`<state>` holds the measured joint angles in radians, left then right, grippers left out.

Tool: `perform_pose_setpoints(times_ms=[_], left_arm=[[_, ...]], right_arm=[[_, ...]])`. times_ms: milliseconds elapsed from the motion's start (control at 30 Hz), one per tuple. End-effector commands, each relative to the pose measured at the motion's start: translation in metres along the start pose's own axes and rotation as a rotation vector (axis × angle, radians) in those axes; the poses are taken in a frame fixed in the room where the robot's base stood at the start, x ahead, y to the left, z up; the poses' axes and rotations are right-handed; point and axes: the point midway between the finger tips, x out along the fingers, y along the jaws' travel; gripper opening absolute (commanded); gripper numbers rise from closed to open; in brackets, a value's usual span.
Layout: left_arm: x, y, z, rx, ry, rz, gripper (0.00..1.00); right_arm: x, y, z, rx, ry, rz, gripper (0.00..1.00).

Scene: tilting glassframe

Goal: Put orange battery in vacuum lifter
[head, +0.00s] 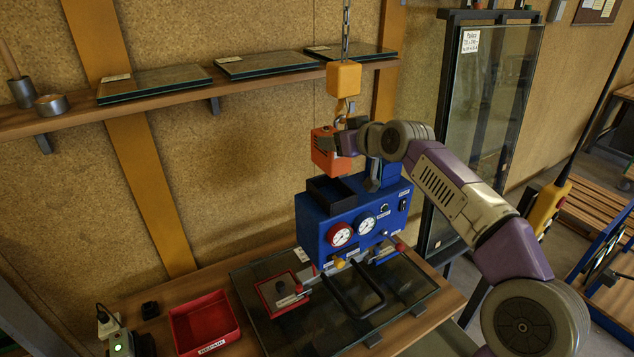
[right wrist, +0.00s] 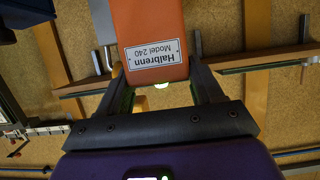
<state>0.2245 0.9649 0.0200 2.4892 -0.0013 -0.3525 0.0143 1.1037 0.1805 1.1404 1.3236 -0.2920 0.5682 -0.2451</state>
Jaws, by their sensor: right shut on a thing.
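The orange battery (head: 325,152) is in my right gripper (head: 338,145), above the blue vacuum lifter (head: 352,230). In the right wrist view the battery (right wrist: 150,40) sits between the two fingers of the right gripper (right wrist: 152,85), with a label reading "Halbrenn Model 240". The lifter has a dark open-topped bay (head: 330,192) on its left top, just below the battery. The battery appears apart from the bay. The lifter has a red and a blue-rimmed gauge on its front. My left gripper is not in view.
An orange hoist block (head: 343,79) with a chain and hook hangs close above the gripper. A red bin (head: 204,322) and a charger (head: 120,340) stand on the bench at left. Glass panes (head: 155,83) lie on the wall shelf. A glass pane (head: 265,325) lies under the lifter.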

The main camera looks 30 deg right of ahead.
Motion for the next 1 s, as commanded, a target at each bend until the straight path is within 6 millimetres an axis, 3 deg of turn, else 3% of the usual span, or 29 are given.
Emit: perform_pose_setpoints(times_ms=[67, 367, 800, 1000], left_arm=[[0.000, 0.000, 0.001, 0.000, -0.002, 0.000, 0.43], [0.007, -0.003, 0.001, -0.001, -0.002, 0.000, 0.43], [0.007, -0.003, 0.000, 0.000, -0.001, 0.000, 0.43], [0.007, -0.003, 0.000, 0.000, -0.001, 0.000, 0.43]], right_arm=[[-0.001, 0.000, -0.001, -0.001, 0.006, 0.002, 0.07], [0.018, 0.001, 0.044, 0.001, 0.002, 0.002, 0.07], [0.036, 0.000, 0.086, 0.000, 0.004, 0.001, 0.07], [0.037, 0.000, 0.089, -0.002, 0.008, 0.002, 0.07]])
